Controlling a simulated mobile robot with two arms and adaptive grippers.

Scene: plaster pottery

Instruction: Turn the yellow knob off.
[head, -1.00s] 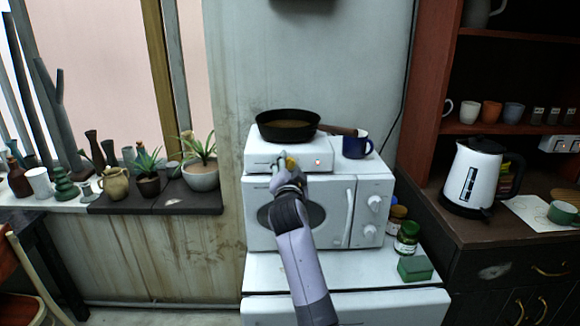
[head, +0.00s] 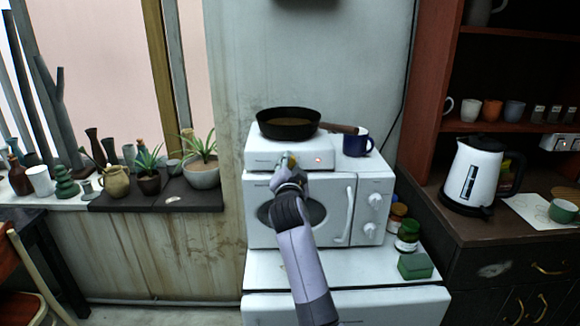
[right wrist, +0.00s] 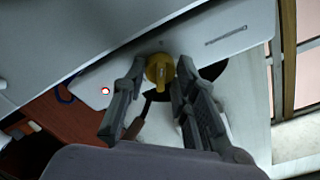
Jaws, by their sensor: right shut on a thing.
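The yellow knob (right wrist: 160,70) is on the front of the white hot plate (right wrist: 205,48). In the right wrist view it sits between the fingertips of my right gripper (right wrist: 158,78), which is shut on it. In the head view my right gripper (head: 287,162) reaches up to the front of the hot plate (head: 262,158) and hides most of the knob. A small red light (head: 318,160) glows on the panel to the right of the knob, and the light (right wrist: 105,91) also shows in the right wrist view. My left gripper is out of view.
A black frying pan (head: 288,124) stands on the hot plate, its handle pointing right, near a blue mug (head: 357,143). The white microwave (head: 335,208) is below. Jars (head: 407,232) and a green box (head: 415,266) stand at its right. Potted plants (head: 201,172) line the left sill.

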